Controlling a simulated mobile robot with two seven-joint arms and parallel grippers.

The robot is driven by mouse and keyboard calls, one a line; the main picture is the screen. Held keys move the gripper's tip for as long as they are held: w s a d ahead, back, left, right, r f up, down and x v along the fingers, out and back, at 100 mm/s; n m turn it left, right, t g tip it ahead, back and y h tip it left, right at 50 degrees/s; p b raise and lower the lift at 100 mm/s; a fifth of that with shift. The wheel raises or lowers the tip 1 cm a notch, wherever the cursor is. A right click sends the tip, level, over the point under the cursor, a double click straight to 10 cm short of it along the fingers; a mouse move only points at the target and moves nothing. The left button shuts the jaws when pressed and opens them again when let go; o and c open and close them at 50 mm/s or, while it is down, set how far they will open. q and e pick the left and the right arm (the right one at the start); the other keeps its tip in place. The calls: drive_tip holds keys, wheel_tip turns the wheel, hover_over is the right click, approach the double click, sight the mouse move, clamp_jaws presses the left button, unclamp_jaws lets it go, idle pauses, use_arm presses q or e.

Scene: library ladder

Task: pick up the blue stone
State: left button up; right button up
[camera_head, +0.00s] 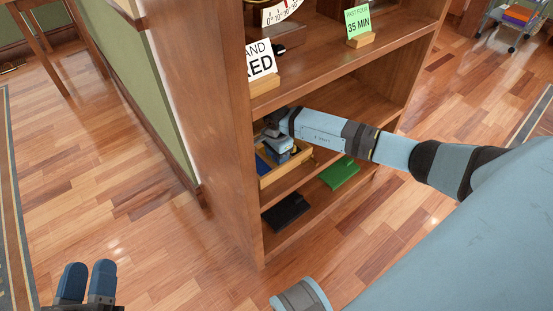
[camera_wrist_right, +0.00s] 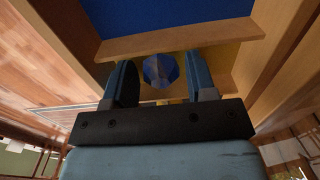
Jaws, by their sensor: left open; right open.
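The blue stone (camera_wrist_right: 161,69) is a dark blue faceted piece, seen in the right wrist view between the two fingers of my right gripper (camera_wrist_right: 162,78). The fingers are apart, with a visible gap on each side of the stone. In the head view my right gripper (camera_head: 277,147) reaches into the bookcase, over a wooden tray (camera_head: 297,166) with a blue lining. I cannot pick out the stone there; the gripper and arm cover that area. My left gripper (camera_head: 88,284) is open and empty, low at the left, above the floor.
The bookcase (camera_head: 218,130) has an upright side panel left of my right arm and a shelf (camera_head: 345,68) above it. A black item (camera_head: 286,212) and a green item (camera_head: 339,172) lie on the lower shelf. Signs (camera_head: 358,22) stand above. Open floor (camera_head: 150,220) lies left.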

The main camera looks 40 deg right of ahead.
drive_tip(key=shift+r, duration=0.1)
drive_tip(key=shift+c, duration=0.2)
drive_tip(key=c, duration=0.6)
drive_tip(key=shift+c, duration=0.2)
